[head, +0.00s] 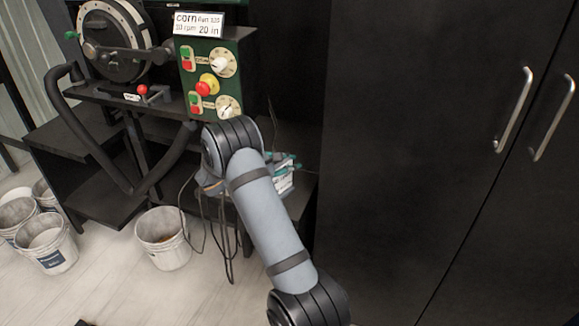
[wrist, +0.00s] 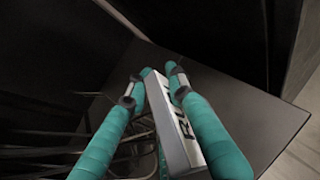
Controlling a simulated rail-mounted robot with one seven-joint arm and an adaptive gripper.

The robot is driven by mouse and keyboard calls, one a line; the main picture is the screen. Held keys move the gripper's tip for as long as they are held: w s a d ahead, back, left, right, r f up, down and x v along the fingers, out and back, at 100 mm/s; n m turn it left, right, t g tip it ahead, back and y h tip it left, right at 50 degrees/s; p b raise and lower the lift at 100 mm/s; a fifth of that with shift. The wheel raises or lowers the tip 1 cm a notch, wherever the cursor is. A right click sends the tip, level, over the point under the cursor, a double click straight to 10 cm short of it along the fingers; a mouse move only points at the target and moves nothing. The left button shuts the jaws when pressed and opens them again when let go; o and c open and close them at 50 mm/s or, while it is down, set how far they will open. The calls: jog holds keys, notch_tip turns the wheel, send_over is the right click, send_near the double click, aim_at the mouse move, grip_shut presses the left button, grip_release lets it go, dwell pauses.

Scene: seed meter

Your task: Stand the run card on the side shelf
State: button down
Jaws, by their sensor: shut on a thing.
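The run card (wrist: 178,125), a white block with large dark letters, partly readable as "RU", is between the two teal fingers of my gripper (wrist: 154,82). My gripper is shut on it. In the head view the white card (head: 284,184) shows beside the teal fingers, partly hidden behind my arm. The side shelf (wrist: 255,105) is a dark flat board under and beyond the card in the wrist view. Its surface also shows in the head view (head: 303,184), right of my gripper. I cannot tell whether the card touches the shelf.
A tall black cabinet (head: 420,130) closes off the right. Cables (head: 228,240) hang below the shelf. Several white buckets (head: 162,238) stand on the floor.

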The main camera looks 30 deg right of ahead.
jog(key=shift+f, duration=0.2)
jog(key=c, duration=1.6)
grip_release()
jog(key=shift+o, duration=0.3)
jog(key=shift+r, duration=0.25)
jog(key=p+v, duration=0.1)
jog(key=v, duration=1.1)
jog(key=shift+p, duration=0.35)
jog(key=shift+s+f, duration=0.1)
jog(key=shift+f, duration=0.05)
